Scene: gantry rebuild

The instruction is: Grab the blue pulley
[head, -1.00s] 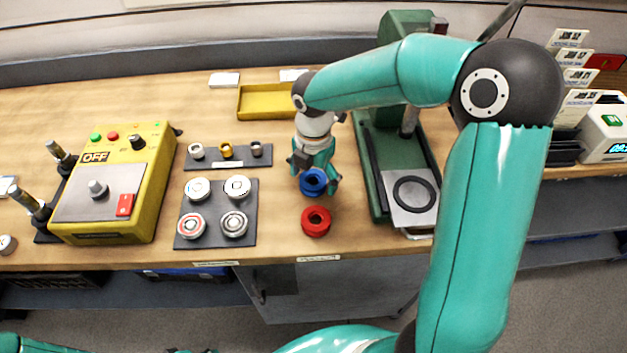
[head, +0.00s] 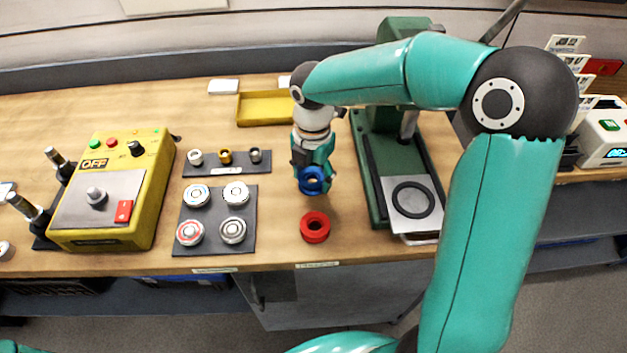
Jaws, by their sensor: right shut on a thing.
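The blue pulley (head: 314,183) is a small ring-shaped part at the tip of my right gripper (head: 313,178). My right gripper points down and is shut on it, just behind the red pulley (head: 315,227). The blue pulley looks slightly tilted toward me and appears a little above the wooden bench (head: 280,225). The gripper fingers cover its sides. The red pulley lies flat and apart from it near the bench's front edge. My left gripper is not in view.
Left of the gripper are a dark mat (head: 214,219) with round parts and a smaller strip (head: 227,163) with three bushings. A green press (head: 400,180) stands close on the right. A yellow tray (head: 266,108) lies behind. A yellow control box (head: 112,187) is farther left.

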